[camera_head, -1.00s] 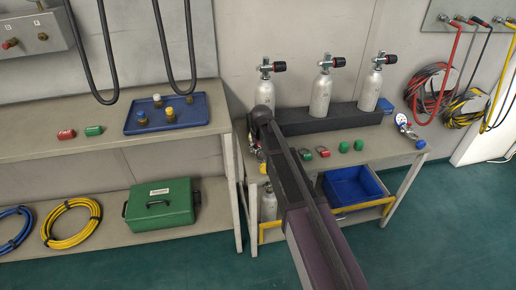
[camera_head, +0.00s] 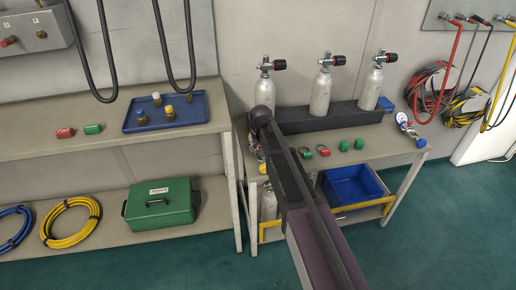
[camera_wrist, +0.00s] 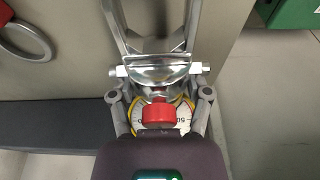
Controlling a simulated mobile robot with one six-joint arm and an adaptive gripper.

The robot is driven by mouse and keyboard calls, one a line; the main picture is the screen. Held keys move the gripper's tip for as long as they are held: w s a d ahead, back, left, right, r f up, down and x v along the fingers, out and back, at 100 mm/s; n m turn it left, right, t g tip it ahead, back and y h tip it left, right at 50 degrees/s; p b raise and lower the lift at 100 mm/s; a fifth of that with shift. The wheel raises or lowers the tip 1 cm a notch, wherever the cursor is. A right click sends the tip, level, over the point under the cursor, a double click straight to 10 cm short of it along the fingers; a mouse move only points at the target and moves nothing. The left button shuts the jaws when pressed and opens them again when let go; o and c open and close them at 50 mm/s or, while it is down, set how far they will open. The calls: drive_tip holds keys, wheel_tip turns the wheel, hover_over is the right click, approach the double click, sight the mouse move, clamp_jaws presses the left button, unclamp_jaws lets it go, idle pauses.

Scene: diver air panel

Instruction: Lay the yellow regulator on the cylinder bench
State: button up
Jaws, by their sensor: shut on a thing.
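My gripper (camera_wrist: 155,40) is shut on the regulator (camera_wrist: 155,72), a chrome body with a red knob and a yellow-rimmed white gauge dial showing between the finger linkages in the wrist view. It is over the left end of the cylinder bench (camera_wrist: 70,70). Whether it touches the bench top I cannot tell. In the head view my arm hides the gripper and most of the regulator. A little shiny metal and yellow shows left of my arm, by the left end of the cylinder bench (camera_head: 395,152).
Three cylinders (camera_head: 320,95) stand in a black rack (camera_head: 300,124) at the bench's back. Shackle-like fittings (camera_head: 323,150), green caps (camera_head: 358,144) and a gauge fitting (camera_head: 407,126) lie in front. A blue bin (camera_head: 352,185) sits below. Left is a shelf with a blue tray (camera_head: 193,118).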

drive_tip(key=o, duration=1.4)
drive_tip(key=shift+r, duration=0.1)
